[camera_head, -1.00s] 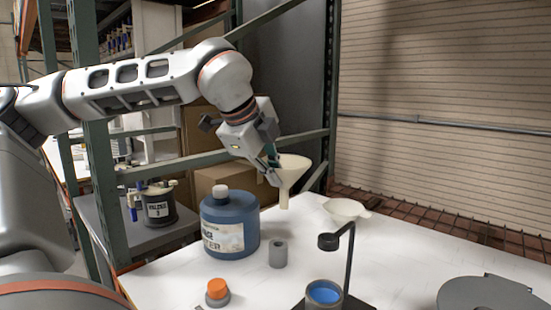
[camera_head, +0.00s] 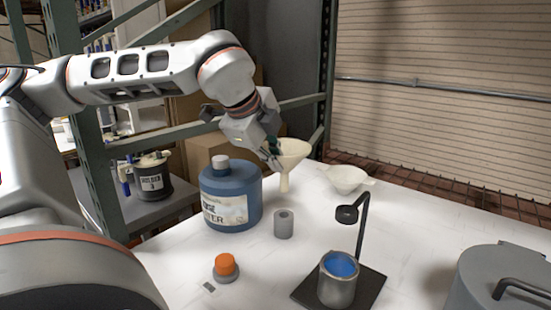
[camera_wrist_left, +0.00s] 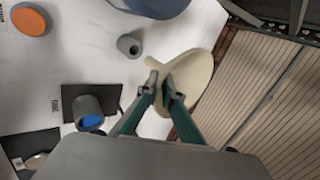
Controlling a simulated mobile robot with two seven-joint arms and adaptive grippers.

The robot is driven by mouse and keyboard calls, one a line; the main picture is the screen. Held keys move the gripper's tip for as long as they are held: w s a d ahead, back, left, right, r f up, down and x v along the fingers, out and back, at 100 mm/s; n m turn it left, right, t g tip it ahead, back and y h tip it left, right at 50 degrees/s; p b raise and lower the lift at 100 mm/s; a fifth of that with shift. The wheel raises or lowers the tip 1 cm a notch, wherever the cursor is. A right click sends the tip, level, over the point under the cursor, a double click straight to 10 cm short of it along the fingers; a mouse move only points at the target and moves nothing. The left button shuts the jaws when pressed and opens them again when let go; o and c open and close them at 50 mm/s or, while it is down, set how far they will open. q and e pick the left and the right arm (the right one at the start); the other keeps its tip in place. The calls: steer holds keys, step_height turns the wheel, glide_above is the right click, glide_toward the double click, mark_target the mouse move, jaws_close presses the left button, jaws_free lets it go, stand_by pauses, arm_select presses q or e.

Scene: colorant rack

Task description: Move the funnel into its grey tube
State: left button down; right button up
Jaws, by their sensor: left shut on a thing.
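The cream funnel (camera_head: 295,149) is held upright above the white table, its narrow stem pointing down. My left gripper (camera_head: 273,157) is shut on the funnel's rim at its left side. The grey tube (camera_head: 284,225) stands upright on the table with an open hole in its top. In the head view the stem tip shows above the tube, apart from it; depth between them is hard to judge. In the left wrist view, the fingers (camera_wrist_left: 162,88) meet at the cream funnel (camera_wrist_left: 200,74), and the grey tube (camera_wrist_left: 129,46) stands to their upper left. My right gripper is not in view.
A blue jug (camera_head: 229,197) stands left of the tube. An orange-capped item (camera_head: 225,266), a stand (camera_head: 368,282) with a can of blue liquid (camera_head: 338,285), and a grey lidded pot (camera_head: 503,283) are in front. A cream bowl (camera_head: 346,178) lies at the back.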

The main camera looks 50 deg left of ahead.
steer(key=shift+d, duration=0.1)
arm_select(q)
steer(key=shift+f+b, duration=0.35)
steer(key=shift+b, duration=0.45)
steer(key=shift+f+b, duration=0.5)
steer(key=shift+f, duration=0.25)
steer(key=shift+f+b, duration=0.5)
steer(key=shift+f, duration=0.25)
steer(key=shift+f+b, duration=0.35)
steer(key=shift+f, duration=0.7)
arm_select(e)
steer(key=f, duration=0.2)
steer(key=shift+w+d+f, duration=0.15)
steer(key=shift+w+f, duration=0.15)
